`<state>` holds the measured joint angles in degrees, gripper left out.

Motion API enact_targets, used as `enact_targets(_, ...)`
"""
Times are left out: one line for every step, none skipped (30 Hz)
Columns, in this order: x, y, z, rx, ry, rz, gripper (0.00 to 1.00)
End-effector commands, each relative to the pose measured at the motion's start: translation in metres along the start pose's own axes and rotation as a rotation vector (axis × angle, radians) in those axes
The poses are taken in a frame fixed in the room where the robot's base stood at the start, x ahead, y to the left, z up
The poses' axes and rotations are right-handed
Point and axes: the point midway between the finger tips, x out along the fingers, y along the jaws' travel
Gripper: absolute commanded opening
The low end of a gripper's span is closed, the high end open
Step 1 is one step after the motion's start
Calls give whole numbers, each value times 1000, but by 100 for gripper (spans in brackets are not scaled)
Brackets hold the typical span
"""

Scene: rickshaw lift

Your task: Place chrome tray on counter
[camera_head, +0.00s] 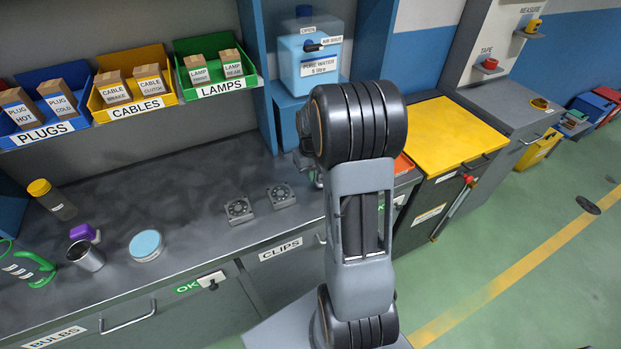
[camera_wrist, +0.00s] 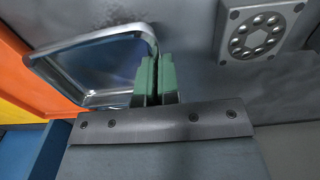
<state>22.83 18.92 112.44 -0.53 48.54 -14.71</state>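The chrome tray (camera_wrist: 84,49) shows in the wrist view at the upper left, a shallow shiny tray with a raised rim. My gripper (camera_wrist: 158,62) has its two green fingers close together at the tray's right rim and looks shut on that rim. The tray appears over or on the grey counter (camera_wrist: 190,65); I cannot tell whether it touches it. In the head view my arm hides the tray and most of my gripper. The counter (camera_head: 200,190) runs along the wall there.
A water container (camera_head: 318,66), a yellow-topped cabinet (camera_head: 450,130), a metal cup (camera_head: 87,255) and a blue-lidded tin (camera_head: 146,245) are around. Bare counter lies left of the fans.

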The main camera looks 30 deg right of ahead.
Motion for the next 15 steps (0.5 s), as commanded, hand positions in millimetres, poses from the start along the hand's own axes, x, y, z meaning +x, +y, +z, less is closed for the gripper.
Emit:
enact_targets(1,0,-2,0,2,1,0)
enact_targets(2,0,-3,0,2,1,0)
enact_targets(3,0,-3,0,2,1,0)
enact_targets(4,0,-4,0,2,1,0)
enact_targets(4,0,-5,0,1,1,0)
enact_targets(6,0,-6,0,1,0,0)
enact_targets(8,0,-7,0,0,0,0)
enact_targets(11,-1,-9,0,-1,0,0)
enact_targets(16,-1,-8,1,-2,0,0)
enact_targets(20,-1,-8,1,-2,0,0)
enact_targets(24,-1,-8,1,-2,0,0)
enact_targets(30,-1,-8,1,-2,0,0)
enact_targets(33,-1,-8,1,-2,0,0)
enact_targets(36,-1,-8,1,-1,0,0)
enact_targets(39,-1,-8,1,0,0,0)
